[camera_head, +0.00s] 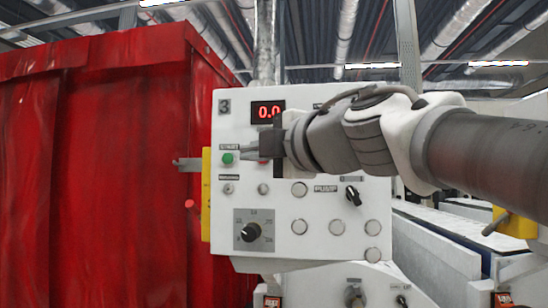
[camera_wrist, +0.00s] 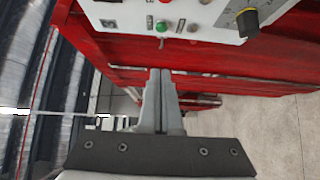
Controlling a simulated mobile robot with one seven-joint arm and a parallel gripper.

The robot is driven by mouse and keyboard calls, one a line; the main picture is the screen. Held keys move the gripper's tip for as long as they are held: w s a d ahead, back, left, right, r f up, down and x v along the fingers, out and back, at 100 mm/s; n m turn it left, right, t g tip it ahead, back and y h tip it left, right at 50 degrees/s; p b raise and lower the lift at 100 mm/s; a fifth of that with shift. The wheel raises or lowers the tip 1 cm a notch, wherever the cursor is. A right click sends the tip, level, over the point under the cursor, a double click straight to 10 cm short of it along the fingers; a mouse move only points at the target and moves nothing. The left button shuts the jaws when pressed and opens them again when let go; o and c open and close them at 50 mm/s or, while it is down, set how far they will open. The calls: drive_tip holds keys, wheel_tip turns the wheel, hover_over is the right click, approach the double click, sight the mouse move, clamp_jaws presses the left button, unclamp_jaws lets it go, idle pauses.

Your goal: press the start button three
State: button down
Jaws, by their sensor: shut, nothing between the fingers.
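The white control panel (camera_head: 290,105), marked 3, faces me in the head view. The green start button (camera_head: 228,158) sits near its left edge, uncovered, with a label above it. It also shows in the wrist view (camera_wrist: 162,26), near the top. My gripper (camera_head: 243,154) is shut and empty, just right of the green button in the head view. In the wrist view the closed fingertips (camera_wrist: 160,71) point toward the panel edge, with the button beyond them and a visible gap in the picture. Whether the tips touch the panel is unclear; my arm hides the panel's upper right.
A red display (camera_head: 267,112) reads 0.0. Below are several white buttons (camera_head: 299,189), a black switch (camera_head: 353,195) and a black dial (camera_head: 251,232). A red curtain (camera_head: 100,180) hangs at left, beside a yellow strip (camera_head: 206,195). Pale machinery (camera_head: 440,245) stands at right.

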drive_tip(key=shift+w, duration=0.1)
approach(224, 158)
drive_tip(key=x, duration=0.3)
drive_tip(key=a+x, duration=0.1)
drive_tip(key=x, duration=0.1)
drive_tip(key=shift+s+f+p, duration=0.1)
drive_tip(key=shift+s+p, duration=0.15)
drive_tip(key=shift+p, duration=0.1)
drive_tip(key=shift+w+d, duration=0.1)
drive_tip(key=shift+w, duration=0.5)
drive_tip(key=shift+d, duration=0.1)
